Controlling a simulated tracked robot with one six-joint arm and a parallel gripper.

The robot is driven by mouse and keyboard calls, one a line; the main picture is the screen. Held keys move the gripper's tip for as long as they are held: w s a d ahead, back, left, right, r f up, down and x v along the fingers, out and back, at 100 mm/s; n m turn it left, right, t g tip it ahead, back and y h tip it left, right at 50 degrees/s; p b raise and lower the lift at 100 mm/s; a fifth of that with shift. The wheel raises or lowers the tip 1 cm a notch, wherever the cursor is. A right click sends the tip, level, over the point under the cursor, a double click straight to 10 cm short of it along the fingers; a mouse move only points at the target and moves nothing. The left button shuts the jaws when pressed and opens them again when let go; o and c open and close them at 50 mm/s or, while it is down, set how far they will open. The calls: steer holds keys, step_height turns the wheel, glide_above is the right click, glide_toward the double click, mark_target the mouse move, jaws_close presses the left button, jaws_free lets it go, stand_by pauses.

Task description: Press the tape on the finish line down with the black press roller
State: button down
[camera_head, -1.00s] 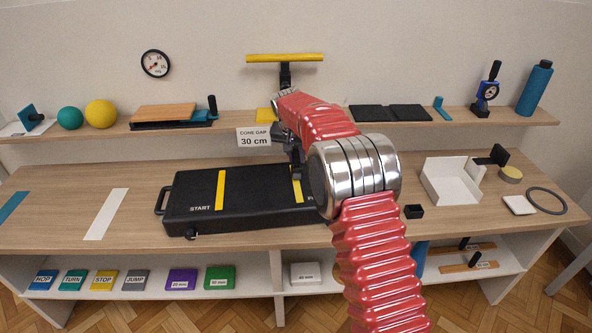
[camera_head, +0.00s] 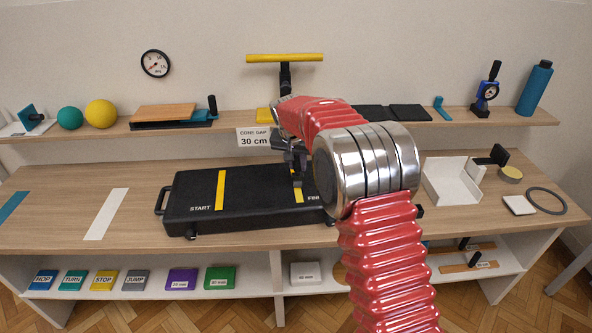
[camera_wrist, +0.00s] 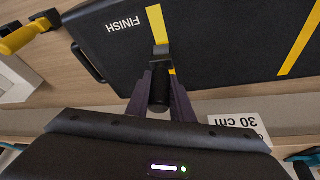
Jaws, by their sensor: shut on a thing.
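The black board (camera_head: 255,205) lies on the bench, with FINISH lettering (camera_wrist: 123,24) and a yellow finish tape (camera_wrist: 156,22) across it. The finish tape also shows in the head view (camera_head: 299,195), partly covered by the tool and my arm. My gripper (camera_wrist: 160,88) is shut on the black press roller (camera_wrist: 160,60), whose far end lies over the tape's line. In the head view my gripper (camera_head: 296,160) is above the board's back part at this tape. Whether the roller touches the tape I cannot tell.
A second yellow stripe (camera_head: 221,190) marks START. The 30 cm sign (camera_head: 254,138) hangs on the shelf edge behind the board. A white tray (camera_head: 452,182) stands to the right. A yellow-and-black object (camera_wrist: 28,35) lies beside the board. The bench left of the board is mostly clear.

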steer(key=shift+s, duration=0.35)
steer(key=shift+s, duration=0.1)
steer(key=shift+s, duration=1.6)
steer(key=shift+s, duration=0.1)
steer(key=shift+s+d, duration=0.1)
steer(key=shift+s, duration=1.45)
steer(key=shift+s, duration=0.15)
steer(key=shift+s, duration=1.5)
step_height(320, 180, up, 7)
